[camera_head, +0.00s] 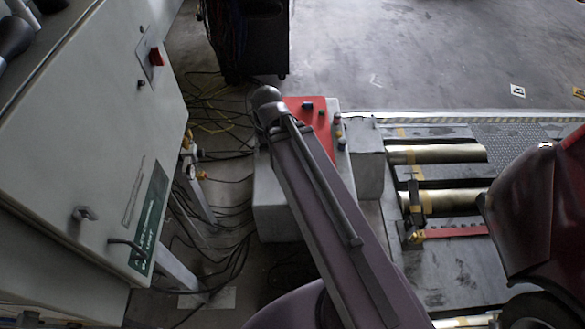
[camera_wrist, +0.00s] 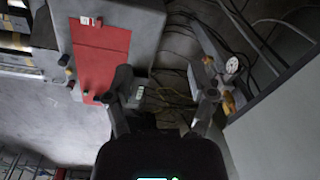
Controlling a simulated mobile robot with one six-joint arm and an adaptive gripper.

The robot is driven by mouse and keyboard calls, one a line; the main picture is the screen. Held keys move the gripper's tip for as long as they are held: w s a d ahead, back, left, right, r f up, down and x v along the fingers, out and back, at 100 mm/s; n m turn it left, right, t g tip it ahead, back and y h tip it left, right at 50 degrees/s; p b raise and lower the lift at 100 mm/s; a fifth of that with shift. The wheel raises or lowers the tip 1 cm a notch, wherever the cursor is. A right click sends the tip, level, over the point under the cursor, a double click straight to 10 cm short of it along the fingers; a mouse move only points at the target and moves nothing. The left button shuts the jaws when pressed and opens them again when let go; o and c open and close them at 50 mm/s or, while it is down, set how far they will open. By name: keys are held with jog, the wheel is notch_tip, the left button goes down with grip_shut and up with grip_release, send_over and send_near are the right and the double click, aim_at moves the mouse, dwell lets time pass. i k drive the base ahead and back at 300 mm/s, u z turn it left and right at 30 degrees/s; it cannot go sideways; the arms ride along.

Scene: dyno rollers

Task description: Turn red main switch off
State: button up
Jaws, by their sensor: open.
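The red main switch (camera_head: 156,57) is a small red knob on a plate on the sloping front of the grey cabinet (camera_head: 85,130), in the upper left of the head view. Its exact turn position is too small to tell. I do not see the switch in the wrist view. My gripper (camera_wrist: 163,85) is open and empty in the wrist view, its two dark fingers spread apart above the floor cables. In the head view my arm reaches up past the red-topped control box, right of the cabinet and apart from the switch; the fingers are not clearly visible there.
The control box with a red panel (camera_head: 318,125) and several buttons stands in mid-view. Loose cables (camera_head: 215,130) and a valve with a gauge (camera_wrist: 231,66) lie between box and cabinet. Metal rollers (camera_head: 440,154) and a dark red vehicle (camera_head: 530,220) are at right. Cabinet handles (camera_head: 84,213) protrude.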

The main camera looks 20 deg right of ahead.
aim_at(155, 57)
jog(key=z, duration=1.05)
jog(key=k, duration=0.35)
jog(key=u, duration=0.35)
